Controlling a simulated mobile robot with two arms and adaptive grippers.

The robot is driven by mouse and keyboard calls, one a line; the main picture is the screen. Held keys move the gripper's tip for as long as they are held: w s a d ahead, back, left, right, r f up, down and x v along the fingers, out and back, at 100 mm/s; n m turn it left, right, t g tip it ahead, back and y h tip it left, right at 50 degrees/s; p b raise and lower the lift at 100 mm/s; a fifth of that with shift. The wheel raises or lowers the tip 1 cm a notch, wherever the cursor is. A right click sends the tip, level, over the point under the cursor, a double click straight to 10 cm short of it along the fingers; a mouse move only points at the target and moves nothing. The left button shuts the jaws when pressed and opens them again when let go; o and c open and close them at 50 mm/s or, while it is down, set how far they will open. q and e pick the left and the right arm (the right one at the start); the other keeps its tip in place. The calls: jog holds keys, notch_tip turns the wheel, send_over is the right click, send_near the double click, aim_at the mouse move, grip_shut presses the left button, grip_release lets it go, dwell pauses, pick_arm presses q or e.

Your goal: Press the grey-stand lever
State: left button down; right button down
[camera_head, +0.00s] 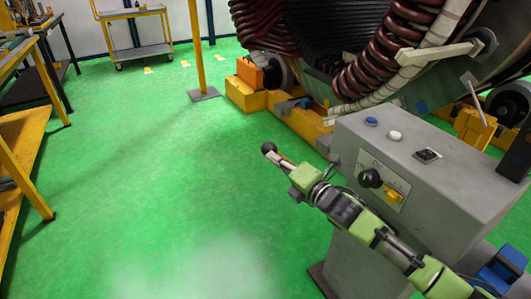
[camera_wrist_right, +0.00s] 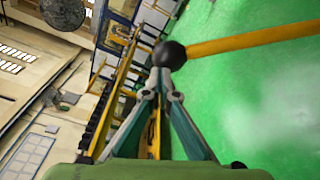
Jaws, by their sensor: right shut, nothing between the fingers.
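The grey stand (camera_head: 400,150) is a box-topped control post at the right of the head view. A black ball knob (camera_head: 268,147), apparently the lever's end, shows left of the stand. In the wrist view the knob (camera_wrist_right: 170,54) is just beyond the closed fingertips (camera_wrist_right: 168,88). I cannot tell whether they touch. The right gripper is shut and empty. My left gripper is not in view.
The stand carries a blue button (camera_head: 371,121), a white button (camera_head: 395,135), a black dial (camera_head: 371,178) and a yellow switch (camera_head: 393,197). The large stator (camera_head: 340,45) with dark red coils stands behind. A yellow post (camera_head: 197,45) rises further back. Green floor at left is clear.

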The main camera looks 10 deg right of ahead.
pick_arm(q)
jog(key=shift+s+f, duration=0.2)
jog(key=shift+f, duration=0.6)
pick_arm(e)
jog(key=v, duration=0.5)
jog(key=shift+s+r, duration=0.15)
jog(key=shift+s, duration=0.2)
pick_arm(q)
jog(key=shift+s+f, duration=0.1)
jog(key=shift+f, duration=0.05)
pick_arm(e)
jog(key=s+a+f+n, duration=0.2)
jog(key=a+f, duration=0.5)
jog(key=f, duration=0.2)
jog(key=shift+a+f+n, duration=0.25)
jog(key=shift+a+n, duration=0.05)
jog(key=shift+n, duration=0.1)
jog(key=shift+s, duration=0.15)
